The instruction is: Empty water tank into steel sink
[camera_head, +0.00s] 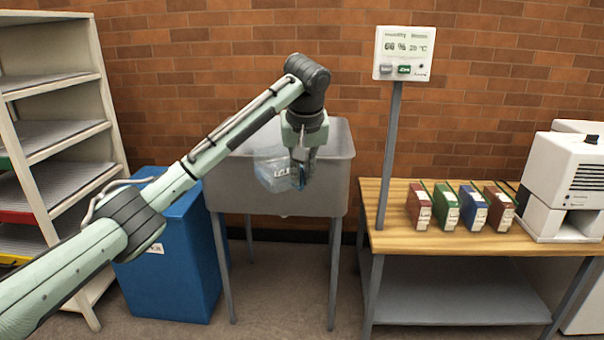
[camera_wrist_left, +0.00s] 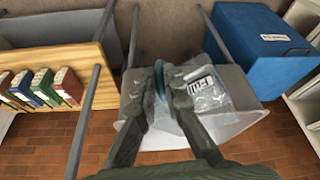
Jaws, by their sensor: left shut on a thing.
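The water tank (camera_head: 270,174) is a clear, bluish container with dark lettering on its side. My left gripper (camera_head: 301,178) is shut on it and holds it at the steel sink (camera_head: 330,185), over or just in front of its near rim; I cannot tell which. The tank looks tilted. In the left wrist view the fingers of my left gripper (camera_wrist_left: 172,90) close on the tank (camera_wrist_left: 209,90), with the grey sink (camera_wrist_left: 240,118) below. Whether water is in the tank or flowing is not clear. My right gripper is not in view.
A blue bin (camera_head: 170,265) stands left of the sink, beside a white shelf rack (camera_head: 48,145). Right of the sink, a wooden table (camera_head: 400,248) carries several coloured boxes (camera_head: 446,207) and a white machine (camera_head: 565,185). A humidity display (camera_head: 404,53) stands on a post.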

